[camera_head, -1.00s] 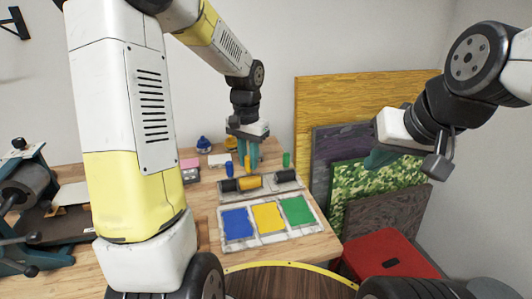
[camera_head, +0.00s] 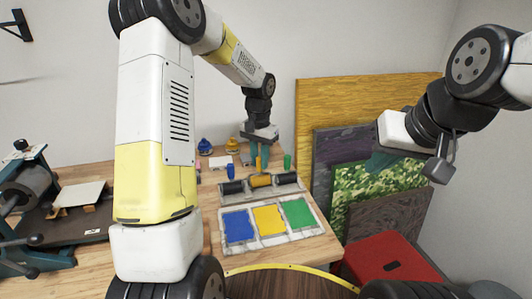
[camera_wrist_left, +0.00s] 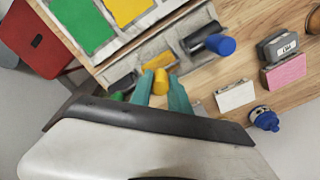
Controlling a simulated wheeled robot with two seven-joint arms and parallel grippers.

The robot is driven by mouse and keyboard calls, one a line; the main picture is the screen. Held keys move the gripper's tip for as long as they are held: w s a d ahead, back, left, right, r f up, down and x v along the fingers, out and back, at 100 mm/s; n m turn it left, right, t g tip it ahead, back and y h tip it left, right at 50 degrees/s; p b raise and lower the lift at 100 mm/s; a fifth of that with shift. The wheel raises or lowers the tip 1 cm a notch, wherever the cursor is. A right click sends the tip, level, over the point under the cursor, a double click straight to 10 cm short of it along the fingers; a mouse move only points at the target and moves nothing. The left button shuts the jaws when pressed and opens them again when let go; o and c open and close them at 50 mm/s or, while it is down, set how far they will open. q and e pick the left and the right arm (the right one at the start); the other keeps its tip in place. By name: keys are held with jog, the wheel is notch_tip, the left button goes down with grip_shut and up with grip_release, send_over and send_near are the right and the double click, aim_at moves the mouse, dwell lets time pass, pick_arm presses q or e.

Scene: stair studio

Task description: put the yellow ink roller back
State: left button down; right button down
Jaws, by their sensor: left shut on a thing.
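The yellow ink roller has a yellow drum (camera_head: 261,181) and an upright yellow handle (camera_head: 258,163). Its drum is at the middle of the grey roller rack (camera_head: 225,200), between two dark drums; I cannot tell whether it rests in the rack or hovers just above. My left gripper (camera_head: 259,152) is above the rack with its teal fingers shut on the yellow handle.
Rollers with a blue handle (camera_head: 230,172) and a green handle (camera_head: 287,161) flank the yellow one. A tray with blue, yellow and green ink pads (camera_head: 269,220) lies in front. A press (camera_head: 28,215) is at left, a red case (camera_head: 388,254) at right.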

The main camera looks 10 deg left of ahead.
pick_arm(q)
jog(key=shift+f, duration=0.1)
jog(key=shift+f, duration=0.4)
jog(key=c, duration=1.2)
grip_release()
jog(key=shift+c, duration=0.2)
jog(key=shift+r, duration=0.1)
